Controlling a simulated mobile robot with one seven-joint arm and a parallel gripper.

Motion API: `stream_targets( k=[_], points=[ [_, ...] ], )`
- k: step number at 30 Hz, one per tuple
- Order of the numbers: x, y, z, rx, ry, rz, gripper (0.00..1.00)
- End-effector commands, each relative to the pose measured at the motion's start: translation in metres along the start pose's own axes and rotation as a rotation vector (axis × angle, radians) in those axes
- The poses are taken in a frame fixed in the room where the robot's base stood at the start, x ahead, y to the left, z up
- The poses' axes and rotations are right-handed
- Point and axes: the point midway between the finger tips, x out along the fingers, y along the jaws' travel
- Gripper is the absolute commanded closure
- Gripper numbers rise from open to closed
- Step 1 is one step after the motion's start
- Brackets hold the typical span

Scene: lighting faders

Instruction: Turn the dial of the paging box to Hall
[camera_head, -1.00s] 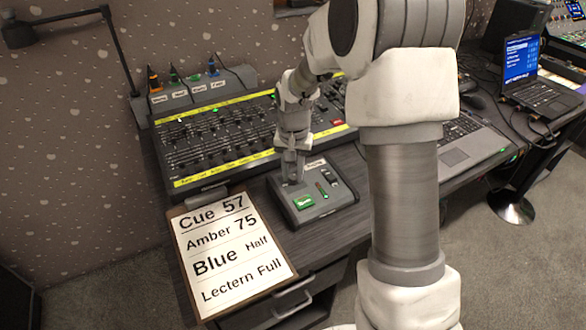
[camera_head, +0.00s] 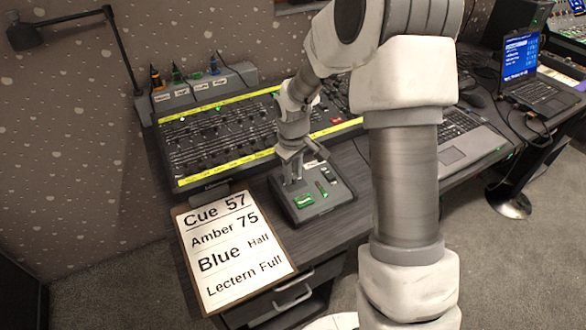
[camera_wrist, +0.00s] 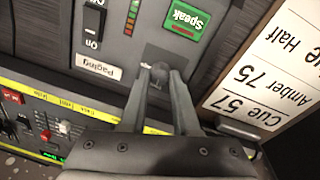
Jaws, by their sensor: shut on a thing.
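The paging box (camera_head: 322,208) is a small grey box on the desk in front of the mixing console. It bears a green Speak button (camera_head: 303,201), which also shows in the wrist view (camera_wrist: 187,20), an On switch (camera_wrist: 92,24) and a "Paging" label (camera_wrist: 98,66). My gripper (camera_head: 293,178) points down over the box's back left part. In the wrist view its fingers (camera_wrist: 162,88) are shut around a small round dark knob, the dial (camera_wrist: 160,70). The fingers hide part of the dial, and I cannot read its position marks.
The mixing console (camera_head: 215,140) with yellow strips lies just behind the box. A clipboard (camera_head: 235,250) with a cue sheet lies close at the front left. A laptop (camera_head: 470,145) stands to the right, behind my arm. Bare desk shows right of the box.

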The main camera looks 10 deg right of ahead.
Motion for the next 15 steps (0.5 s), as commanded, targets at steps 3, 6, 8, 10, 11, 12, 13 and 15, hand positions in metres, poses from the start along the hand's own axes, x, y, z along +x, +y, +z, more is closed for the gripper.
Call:
stream_targets(
  k=[3,6,8,10,11,12,13,15],
  points=[
    [-0.0026,0.0003,0.0,-0.111,0.007,0.004,1.0],
    [-0.003,0.0002,0.0001,-0.206,0.012,0.007,1.0],
    [-0.0032,0.0005,0.0001,-0.262,0.016,0.009,1.0],
    [-0.0032,0.0004,0.0003,-0.329,0.019,0.012,1.0],
    [-0.0032,0.0001,0.0004,-0.358,0.021,0.012,1.0],
    [-0.0031,-0.0002,0.0003,-0.396,0.023,0.013,1.0],
    [-0.0032,-0.0001,0.0004,-0.425,0.025,0.014,1.0],
    [-0.0034,0.0002,0.0009,-0.489,0.028,0.016,1.0]
  ],
)
